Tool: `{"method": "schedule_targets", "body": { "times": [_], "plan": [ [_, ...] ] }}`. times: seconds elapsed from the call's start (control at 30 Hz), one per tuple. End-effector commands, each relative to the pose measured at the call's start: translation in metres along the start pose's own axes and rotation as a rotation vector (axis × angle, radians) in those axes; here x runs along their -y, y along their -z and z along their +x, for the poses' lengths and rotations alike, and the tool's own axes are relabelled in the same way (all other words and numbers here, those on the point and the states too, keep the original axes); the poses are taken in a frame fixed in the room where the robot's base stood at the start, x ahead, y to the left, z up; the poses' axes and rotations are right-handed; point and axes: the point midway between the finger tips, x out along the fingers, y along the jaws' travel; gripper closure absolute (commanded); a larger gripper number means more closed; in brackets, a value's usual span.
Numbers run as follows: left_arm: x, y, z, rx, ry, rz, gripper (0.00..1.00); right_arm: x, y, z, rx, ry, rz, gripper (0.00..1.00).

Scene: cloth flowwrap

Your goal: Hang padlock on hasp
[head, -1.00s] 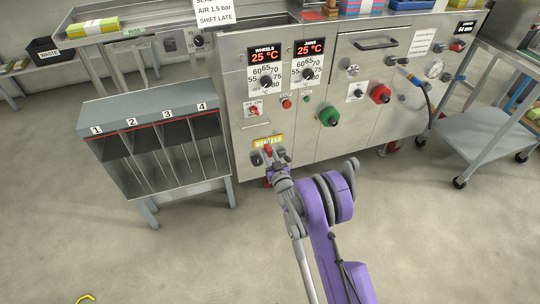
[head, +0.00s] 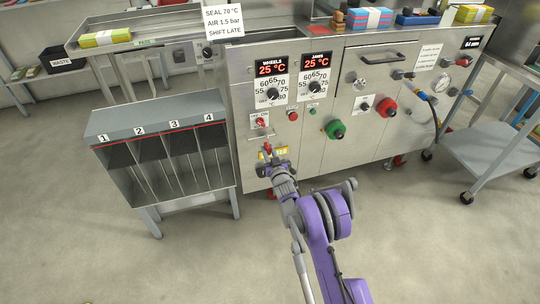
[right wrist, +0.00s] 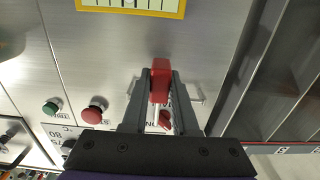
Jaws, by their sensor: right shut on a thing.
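The red padlock (right wrist: 160,80) is between the two fingers of my right gripper (right wrist: 162,92) in the right wrist view. A pale metal shackle shows below its red body. In the head view the padlock (head: 267,148) is a small red spot at the tip of my right gripper (head: 271,160), in front of the steel machine panel. A thin metal bracket, apparently the hasp (head: 259,137), sits just above the gripper, under a red switch (head: 262,122). In the wrist view the bracket (right wrist: 198,95) is partly hidden by the fingers and padlock. I cannot tell whether the padlock touches it. My left gripper is out of view.
A yellow-framed label (head: 281,151) is partly behind the gripper. Red (head: 293,116) and green (head: 337,130) knobs project from the panel to the right. A numbered grey rack (head: 165,150) stands close on the left. A grey cart (head: 487,145) is at right.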

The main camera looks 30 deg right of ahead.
Motion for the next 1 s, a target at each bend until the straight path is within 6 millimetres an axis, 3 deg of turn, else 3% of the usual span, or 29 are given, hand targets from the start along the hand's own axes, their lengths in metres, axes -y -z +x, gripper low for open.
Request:
{"method": "schedule_targets", "body": {
  "times": [0.33,0.93,0.97,1.0],
  "plan": [
    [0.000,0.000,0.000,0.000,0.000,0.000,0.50,0.000,0.001,0.027,0.000,0.000,-0.001,1.00],
    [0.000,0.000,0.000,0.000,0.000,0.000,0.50,0.000,-0.012,0.026,0.000,0.000,0.000,1.00],
    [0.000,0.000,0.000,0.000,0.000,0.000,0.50,0.000,-0.012,0.026,0.000,0.000,0.000,0.69],
    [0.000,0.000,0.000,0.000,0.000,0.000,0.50,0.000,-0.012,0.026,0.000,0.000,0.000,0.62]
  ]
}}
